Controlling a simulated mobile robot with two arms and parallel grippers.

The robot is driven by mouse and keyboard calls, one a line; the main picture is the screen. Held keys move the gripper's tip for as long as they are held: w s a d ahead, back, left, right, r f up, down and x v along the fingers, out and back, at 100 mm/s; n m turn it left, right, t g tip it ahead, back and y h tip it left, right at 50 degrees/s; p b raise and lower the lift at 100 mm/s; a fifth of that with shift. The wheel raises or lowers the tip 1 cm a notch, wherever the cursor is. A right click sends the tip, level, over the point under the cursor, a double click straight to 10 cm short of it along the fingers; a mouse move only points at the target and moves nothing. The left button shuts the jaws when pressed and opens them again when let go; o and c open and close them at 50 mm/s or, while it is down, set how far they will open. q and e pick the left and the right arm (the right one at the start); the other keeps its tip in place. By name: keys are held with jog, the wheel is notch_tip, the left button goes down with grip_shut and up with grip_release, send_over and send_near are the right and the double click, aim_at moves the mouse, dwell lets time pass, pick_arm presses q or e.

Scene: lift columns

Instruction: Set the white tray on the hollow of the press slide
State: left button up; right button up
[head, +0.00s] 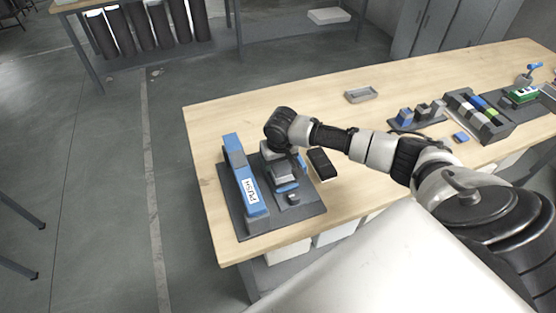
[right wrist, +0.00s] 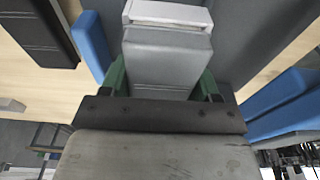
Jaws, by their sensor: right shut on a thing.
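The press (head: 246,188), with a blue bar marked PUSH on a dark base, stands at the left end of the table. My right gripper (head: 282,152) is over the base, beside the bar, and points down. In the right wrist view its green fingertips (right wrist: 162,80) are shut on a grey block (right wrist: 165,62). A white rimmed piece (right wrist: 168,13), which looks like the white tray, shows just beyond that block. I cannot tell whether the two are joined. The slide's hollow is hidden under the gripper and the grey block. My left gripper is not in view.
A black block (head: 321,164) lies right of the press. Blue and grey pieces (head: 417,117) and a dark rack (head: 480,116) stand farther right. The wooden table (head: 235,108) is clear behind the press.

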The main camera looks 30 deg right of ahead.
jog(key=shift+f+p, duration=0.45)
jog(key=shift+f, duration=0.3)
dwell(1.0)
jog(key=o, duration=1.2)
jog(key=shift+r, duration=0.1)
notch_tip(320, 180, up, 7)
jog(key=p, duration=0.8)
jog(key=shift+s, duration=0.1)
